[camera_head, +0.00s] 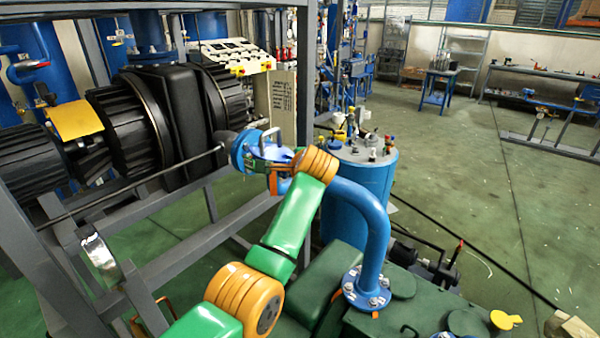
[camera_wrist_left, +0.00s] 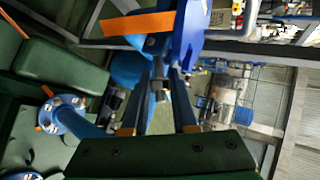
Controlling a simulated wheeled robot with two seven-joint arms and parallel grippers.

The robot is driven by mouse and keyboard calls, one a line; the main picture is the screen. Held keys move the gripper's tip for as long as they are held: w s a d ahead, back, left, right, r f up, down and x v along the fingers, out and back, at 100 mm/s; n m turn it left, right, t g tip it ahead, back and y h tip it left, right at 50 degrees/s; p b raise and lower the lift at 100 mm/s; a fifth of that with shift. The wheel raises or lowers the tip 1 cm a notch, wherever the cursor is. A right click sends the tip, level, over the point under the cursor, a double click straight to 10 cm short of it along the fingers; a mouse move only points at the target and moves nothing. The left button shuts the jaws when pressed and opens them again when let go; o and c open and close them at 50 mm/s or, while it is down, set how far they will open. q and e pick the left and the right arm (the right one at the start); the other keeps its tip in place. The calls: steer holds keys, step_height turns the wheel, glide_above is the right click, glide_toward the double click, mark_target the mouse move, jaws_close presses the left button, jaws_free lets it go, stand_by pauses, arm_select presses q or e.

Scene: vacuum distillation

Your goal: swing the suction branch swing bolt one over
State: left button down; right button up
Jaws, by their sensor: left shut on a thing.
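My left arm (camera_head: 285,225) reaches from the bottom of the head view to the blue suction branch flange (camera_head: 240,152), where its wrist hides most of the gripper. In the left wrist view, my left gripper (camera_wrist_left: 159,95) has its two long fingers closed in on a small grey swing bolt (camera_wrist_left: 158,84). The bolt sits between the fingertips, just below the blue flange part (camera_wrist_left: 187,38). Its exact tilt is hard to tell. My right gripper is not in view.
A blue bent pipe (camera_head: 375,225) rises from a bolted flange beside my forearm. A blue tank (camera_head: 362,190) stands behind it. Black ribbed machinery (camera_head: 130,115) and grey frame bars crowd the left. An orange strip (camera_wrist_left: 137,22) lies close to the fingers. Open floor (camera_head: 470,170) lies right.

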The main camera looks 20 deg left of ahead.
arm_select(q)
steer(key=shift+r+h, duration=0.3)
stand_by(0.4)
steer(key=c, duration=0.9)
jaws_free()
steer(key=shift+c, duration=0.2)
